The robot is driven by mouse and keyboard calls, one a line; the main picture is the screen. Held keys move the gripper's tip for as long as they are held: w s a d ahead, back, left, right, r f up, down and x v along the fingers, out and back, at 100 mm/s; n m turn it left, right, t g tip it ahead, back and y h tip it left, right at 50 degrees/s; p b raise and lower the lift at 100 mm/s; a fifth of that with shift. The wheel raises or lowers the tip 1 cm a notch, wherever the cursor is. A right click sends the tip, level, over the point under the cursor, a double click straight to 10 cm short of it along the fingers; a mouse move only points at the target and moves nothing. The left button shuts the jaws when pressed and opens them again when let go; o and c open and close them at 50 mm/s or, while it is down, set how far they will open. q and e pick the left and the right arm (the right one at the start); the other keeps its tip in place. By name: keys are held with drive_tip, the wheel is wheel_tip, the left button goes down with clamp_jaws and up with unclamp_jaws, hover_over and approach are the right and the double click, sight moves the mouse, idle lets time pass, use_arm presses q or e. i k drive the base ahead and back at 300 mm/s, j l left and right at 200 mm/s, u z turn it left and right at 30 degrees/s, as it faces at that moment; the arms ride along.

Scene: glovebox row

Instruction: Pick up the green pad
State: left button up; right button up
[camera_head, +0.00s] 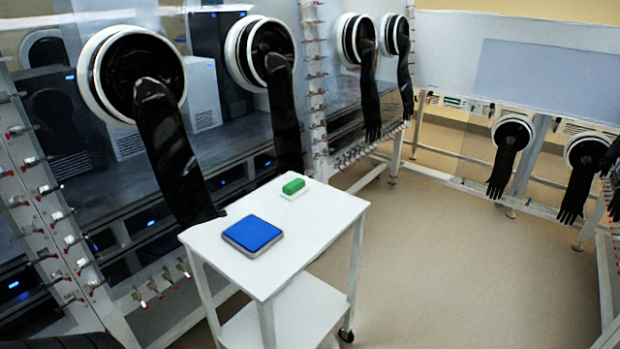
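The green pad (293,186) is a small block lying on a thin white base near the far edge of a white cart's top (300,243). A blue square pad (252,233) with a grey rim lies nearer on the same top, to the left and apart from the green pad. Nothing touches the green pad from above. Neither of my grippers shows in the head view.
The white cart has a lower shelf (300,318) and wheels. Gloveboxes with black hanging gloves (172,150) stand behind it; one glove hangs close to the cart's left back corner. Another glovebox row stands at the right. The beige floor (450,270) right of the cart is clear.

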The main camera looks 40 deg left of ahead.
sight(292, 191)
drive_tip(key=i+l+u, duration=0.2)
drive_tip(key=i+u, duration=0.2)
drive_tip(key=i+l+u, duration=0.35)
drive_tip(key=i, duration=0.25)
drive_tip(key=i+l+u, duration=0.15)
drive_tip(key=u, duration=0.2)
drive_tip(key=i+l+u, duration=0.2)
drive_tip(key=u, duration=0.15)
drive_tip(key=i+l+u, duration=0.1)
drive_tip(key=l+u, duration=0.2)
drive_tip(key=i+l+u, duration=0.15)
drive_tip(key=l+u, duration=0.15)
drive_tip(key=u, duration=0.15)
drive_tip(key=i+l+u, duration=0.15)
drive_tip(key=l+u, duration=0.2)
drive_tip(key=u, duration=0.15)
drive_tip(key=l+u, duration=0.75)
drive_tip(key=u, duration=0.2)
drive_tip(key=l+u, duration=0.3)
drive_tip(key=l, duration=0.25)
drive_tip(key=k+l+u, duration=0.1)
drive_tip(key=l+u, duration=0.25)
drive_tip(key=l, duration=0.15)
